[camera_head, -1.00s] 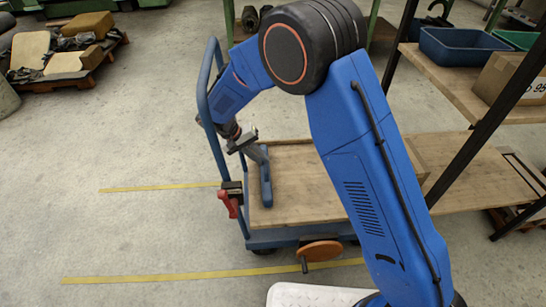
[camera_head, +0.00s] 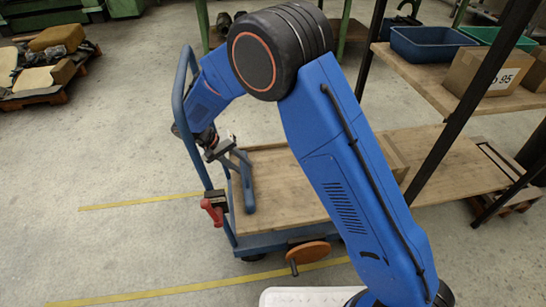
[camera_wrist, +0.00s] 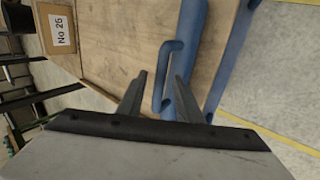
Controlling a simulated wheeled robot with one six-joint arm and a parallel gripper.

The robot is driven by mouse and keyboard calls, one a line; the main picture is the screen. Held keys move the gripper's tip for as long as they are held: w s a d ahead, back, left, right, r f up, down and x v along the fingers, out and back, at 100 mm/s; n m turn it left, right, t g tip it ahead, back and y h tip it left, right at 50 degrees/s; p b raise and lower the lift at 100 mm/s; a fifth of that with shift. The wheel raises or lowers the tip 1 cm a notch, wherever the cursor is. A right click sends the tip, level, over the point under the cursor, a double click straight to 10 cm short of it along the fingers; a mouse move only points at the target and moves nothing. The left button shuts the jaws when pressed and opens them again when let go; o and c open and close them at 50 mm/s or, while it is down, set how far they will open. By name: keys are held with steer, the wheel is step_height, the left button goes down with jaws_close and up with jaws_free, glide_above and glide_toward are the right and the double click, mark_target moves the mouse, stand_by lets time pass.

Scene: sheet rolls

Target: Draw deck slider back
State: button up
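A trolley's wooden deck (camera_head: 290,190) lies ahead of me. A blue deck slider (camera_head: 247,183) lies near the deck's left end. In the wrist view the slider is a blue bar (camera_wrist: 190,40) with a bent loop handle (camera_wrist: 166,70). My gripper (camera_head: 226,147) is by the far end of the slider, near the trolley's upright frame. In the wrist view my gripper (camera_wrist: 161,77) is open, with the handle between its two fingers in the picture. I see a gap on the left; contact on the right finger is unclear.
The blue push frame (camera_head: 184,110) rises at the deck's left, with a red lever (camera_head: 213,212) below. An orange handwheel (camera_head: 308,254) is on the near side. A shelf (camera_head: 425,77) with bins and a carton (camera_head: 490,70) stands right.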

steer(key=shift+d, duration=0.1)
steer(key=w+d, duration=0.3)
steer(key=d, duration=1.2)
steer(key=w+d, duration=0.3)
steer(key=d, duration=1.2)
steer(key=shift+d, duration=0.3)
steer(key=shift+r, duration=0.1)
steer(key=v, duration=1.9)
steer(key=shift+s+a+r, duration=0.15)
steer(key=shift+a+r, duration=0.15)
stand_by(0.7)
stand_by(0.3)
steer(key=w+d+y, duration=0.2)
steer(key=d+y, duration=0.2)
steer(key=d, duration=0.2)
steer(key=shift+g, duration=0.4)
steer(key=x, duration=1.1)
steer(key=w+x, duration=0.1)
steer(key=x, duration=0.5)
steer(key=shift+d, duration=0.3)
